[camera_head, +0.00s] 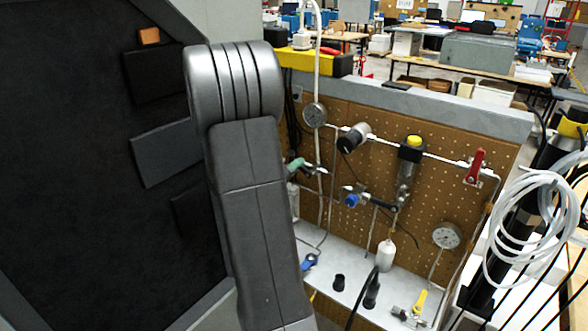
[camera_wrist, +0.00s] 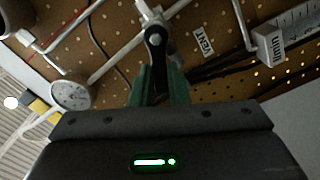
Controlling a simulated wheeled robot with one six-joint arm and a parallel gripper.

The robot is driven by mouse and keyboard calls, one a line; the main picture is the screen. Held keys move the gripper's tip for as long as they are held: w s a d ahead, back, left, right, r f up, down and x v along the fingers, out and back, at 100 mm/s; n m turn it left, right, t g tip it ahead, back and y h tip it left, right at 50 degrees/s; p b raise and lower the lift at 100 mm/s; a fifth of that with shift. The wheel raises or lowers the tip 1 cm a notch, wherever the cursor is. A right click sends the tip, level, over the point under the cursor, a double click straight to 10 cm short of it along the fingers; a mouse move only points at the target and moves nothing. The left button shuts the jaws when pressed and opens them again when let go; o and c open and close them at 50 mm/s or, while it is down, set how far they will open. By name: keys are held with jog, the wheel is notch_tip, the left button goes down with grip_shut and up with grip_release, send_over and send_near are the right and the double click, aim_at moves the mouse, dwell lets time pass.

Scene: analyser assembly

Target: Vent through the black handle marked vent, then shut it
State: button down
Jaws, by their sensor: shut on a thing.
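In the wrist view the black handle (camera_wrist: 156,38) sits on a silver valve on the pegboard, beside a white label reading VENT (camera_wrist: 203,41). My gripper (camera_wrist: 157,78) has its two green fingers on either side of this handle and is shut on it. The handle's lower part is hidden between the fingers. In the head view a green fingertip (camera_head: 295,164) shows just right of my grey arm, at the pegboard's left side. My arm hides the rest of the gripper there.
The pegboard (camera_head: 445,150) carries pipes, a gauge (camera_head: 315,114), a red handle (camera_head: 475,166), a blue knob (camera_head: 352,200) and a yellow-capped regulator (camera_head: 411,149). Another gauge (camera_head: 446,235) and a yellow handle (camera_head: 420,301) are lower right. Coiled white tubing (camera_head: 530,230) hangs at the right.

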jog(key=d+m+b, duration=0.1)
jog(key=m, duration=0.3)
jog(key=s+d+r+m+b, duration=0.1)
jog(key=m+b, duration=0.1)
jog(key=m, duration=0.2)
jog(key=s+r+m+b, duration=0.1)
jog(key=m, duration=0.3)
jog(key=shift+d, duration=0.4)
jog(key=shift+r+m, duration=0.1)
jog(key=shift+m, duration=0.2)
jog(key=c, duration=1.4)
grip_release()
jog(key=shift+s, duration=0.1)
jog(key=b+v, duration=0.1)
jog(key=v, duration=1.2)
jog(key=shift+s+a, duration=0.25)
jog(key=shift+s, duration=0.05)
